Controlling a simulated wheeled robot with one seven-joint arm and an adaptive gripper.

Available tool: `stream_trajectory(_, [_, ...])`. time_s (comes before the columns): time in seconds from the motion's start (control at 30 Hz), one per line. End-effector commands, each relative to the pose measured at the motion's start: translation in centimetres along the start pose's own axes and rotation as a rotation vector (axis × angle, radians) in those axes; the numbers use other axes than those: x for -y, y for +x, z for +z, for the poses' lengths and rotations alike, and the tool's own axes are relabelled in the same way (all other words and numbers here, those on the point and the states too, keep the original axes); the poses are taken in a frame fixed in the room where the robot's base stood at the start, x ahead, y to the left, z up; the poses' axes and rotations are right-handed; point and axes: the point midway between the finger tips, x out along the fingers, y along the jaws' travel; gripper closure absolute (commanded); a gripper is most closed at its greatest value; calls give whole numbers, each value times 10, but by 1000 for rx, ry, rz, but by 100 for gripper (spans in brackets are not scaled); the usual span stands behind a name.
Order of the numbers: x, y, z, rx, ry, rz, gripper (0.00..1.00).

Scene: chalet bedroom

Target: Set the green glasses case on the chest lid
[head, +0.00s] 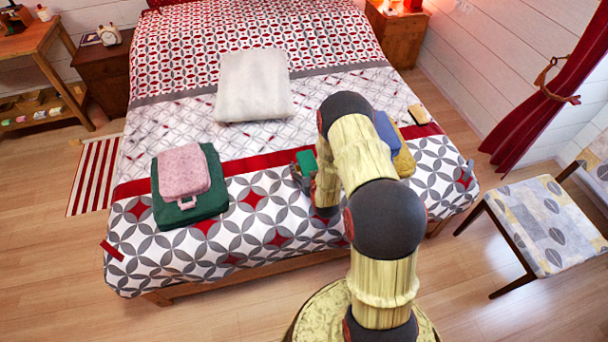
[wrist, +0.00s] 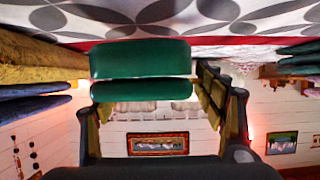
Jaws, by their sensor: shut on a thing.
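The green glasses case (head: 307,161) is in my gripper (head: 303,172), above the front middle of the bed in the head view. In the wrist view the case (wrist: 140,58) shows as a rounded green block with a dark seam across it, between the fingers of my gripper (wrist: 160,88). The gripper is shut on the case. My arm hides part of the bed and part of the gripper in the head view. I cannot make out a chest or its lid in either view.
On the bed (head: 270,215) lie a green folded item with a pink one (head: 181,170) on it, a pale cushion (head: 253,85), and blue (head: 388,132) and yellow (head: 404,160) folded items beside my arm. A chair (head: 545,215) stands right. Floor at front left is clear.

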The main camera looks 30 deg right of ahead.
Motion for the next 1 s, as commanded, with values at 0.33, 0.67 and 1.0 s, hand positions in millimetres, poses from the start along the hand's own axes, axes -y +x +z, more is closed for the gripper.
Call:
stream_trajectory(0.33, [7, 21, 27, -1, 0, 0, 64])
stream_trajectory(0.67, [7, 25, 35, -3, 0, 0, 64])
stream_trajectory(1.0, [7, 25, 39, -1, 0, 0, 21])
